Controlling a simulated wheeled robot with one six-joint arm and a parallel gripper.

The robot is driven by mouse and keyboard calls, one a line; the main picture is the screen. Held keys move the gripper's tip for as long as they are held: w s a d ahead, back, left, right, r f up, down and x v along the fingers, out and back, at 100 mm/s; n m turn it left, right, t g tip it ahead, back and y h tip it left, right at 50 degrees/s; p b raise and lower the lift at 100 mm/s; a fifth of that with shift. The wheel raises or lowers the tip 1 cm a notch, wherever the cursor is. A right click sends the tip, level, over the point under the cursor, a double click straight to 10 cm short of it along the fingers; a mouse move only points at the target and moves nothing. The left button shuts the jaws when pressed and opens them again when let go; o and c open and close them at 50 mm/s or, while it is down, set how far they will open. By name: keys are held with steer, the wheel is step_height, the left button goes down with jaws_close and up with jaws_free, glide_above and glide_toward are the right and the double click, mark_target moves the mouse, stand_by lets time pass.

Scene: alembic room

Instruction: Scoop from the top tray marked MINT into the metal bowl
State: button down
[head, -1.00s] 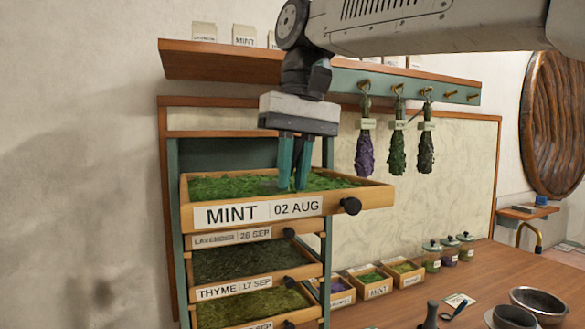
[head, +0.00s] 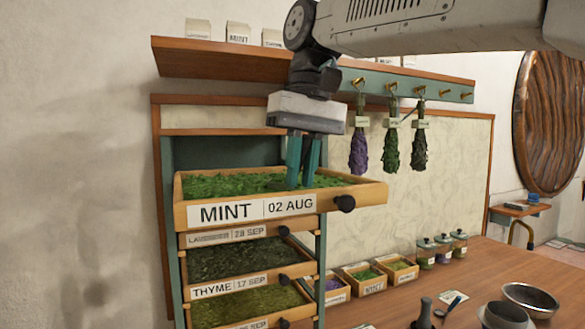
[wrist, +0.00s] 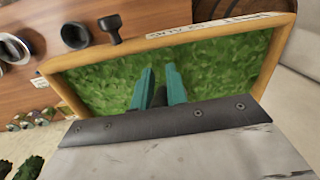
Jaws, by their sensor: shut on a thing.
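The open top tray marked MINT (head: 360,194) is full of chopped green leaves (head: 225,184) and is pulled out of the drawer rack. My gripper (head: 302,184) points down over the right half of the tray, its teal fingertips at the leaves. In the wrist view, the two fingers (wrist: 160,88) stand over the green leaves, with a small dark thing (wrist: 160,98) between them. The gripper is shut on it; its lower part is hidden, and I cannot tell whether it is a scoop. The metal bowl (head: 532,297) sits on the table at the lower right.
A grey vessel (head: 505,315) stands beside the bowl, with a dark pestle-like thing (head: 425,313) to its left. The tray's black knob (head: 345,203) sticks out. Small herb boxes (head: 368,284) and jars (head: 443,250) line the table's back. Herb bunches (head: 390,148) hang under the shelf (head: 215,62).

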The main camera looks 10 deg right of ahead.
steer(key=shift+r, duration=0.1)
steer(key=shift+r, duration=2.9)
